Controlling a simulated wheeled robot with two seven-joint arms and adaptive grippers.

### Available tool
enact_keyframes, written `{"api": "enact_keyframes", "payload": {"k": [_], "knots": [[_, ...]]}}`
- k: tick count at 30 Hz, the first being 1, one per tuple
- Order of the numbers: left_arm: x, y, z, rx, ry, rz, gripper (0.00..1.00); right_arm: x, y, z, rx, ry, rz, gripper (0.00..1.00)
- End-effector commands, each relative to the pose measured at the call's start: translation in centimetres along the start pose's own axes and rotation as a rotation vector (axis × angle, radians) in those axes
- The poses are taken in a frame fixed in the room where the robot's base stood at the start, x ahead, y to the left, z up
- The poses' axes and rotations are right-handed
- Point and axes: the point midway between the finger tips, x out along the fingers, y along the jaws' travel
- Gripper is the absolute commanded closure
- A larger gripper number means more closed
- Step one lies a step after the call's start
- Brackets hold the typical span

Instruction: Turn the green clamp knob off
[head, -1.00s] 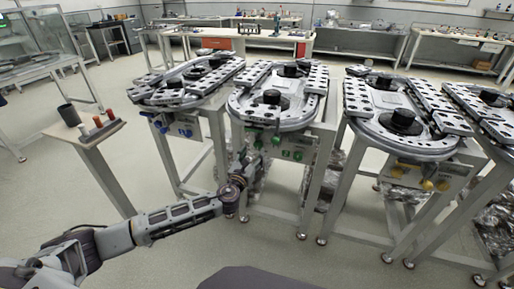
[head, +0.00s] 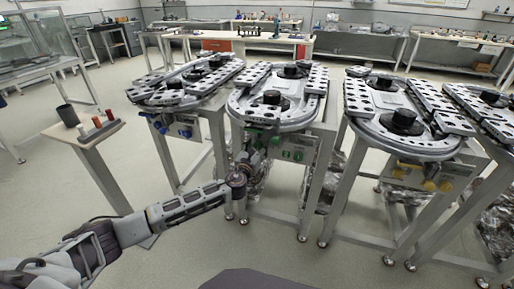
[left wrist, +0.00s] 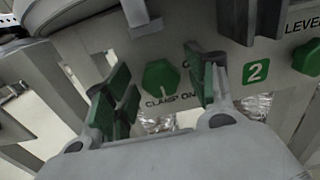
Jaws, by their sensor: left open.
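The green clamp knob (left wrist: 160,78) is a hexagonal knob on a light panel above the words CLAMP ON, with a white mark at its lower edge. My left gripper (left wrist: 160,100) is open, with its green-padded fingers to the left and right of the knob in the left wrist view. I see no finger clearly touching it. In the head view my left gripper (head: 249,160) is at the front panel of the second ring track (head: 237,103) and seems to hide the clamp knob. My right gripper is not in view.
A second green knob (left wrist: 306,57) labelled LEVEL and a green number 2 plate (left wrist: 256,71) are to the right. Blue knobs (head: 184,132) and yellow knobs (head: 430,186) are on neighbouring stands. A small side table (head: 88,137) stands left. Floor in front is clear.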

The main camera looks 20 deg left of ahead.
Motion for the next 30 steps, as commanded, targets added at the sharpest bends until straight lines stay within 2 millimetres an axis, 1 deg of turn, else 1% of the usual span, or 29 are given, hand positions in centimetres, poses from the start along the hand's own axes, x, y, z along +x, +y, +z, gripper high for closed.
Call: {"api": "enact_keyframes", "payload": {"k": [2,13,23,30], "knots": [[0.0,0.0,0.0,0.000,0.000,0.000,0.44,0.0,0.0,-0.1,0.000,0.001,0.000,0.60],[0.0,0.0,0.0,0.000,0.000,0.000,0.89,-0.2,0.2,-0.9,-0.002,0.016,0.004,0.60],[0.0,0.0,0.0,-0.032,0.000,0.000,0.89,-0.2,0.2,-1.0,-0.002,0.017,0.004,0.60],[0.0,0.0,0.0,-0.137,0.000,0.000,0.89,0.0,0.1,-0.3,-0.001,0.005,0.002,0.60]]}}
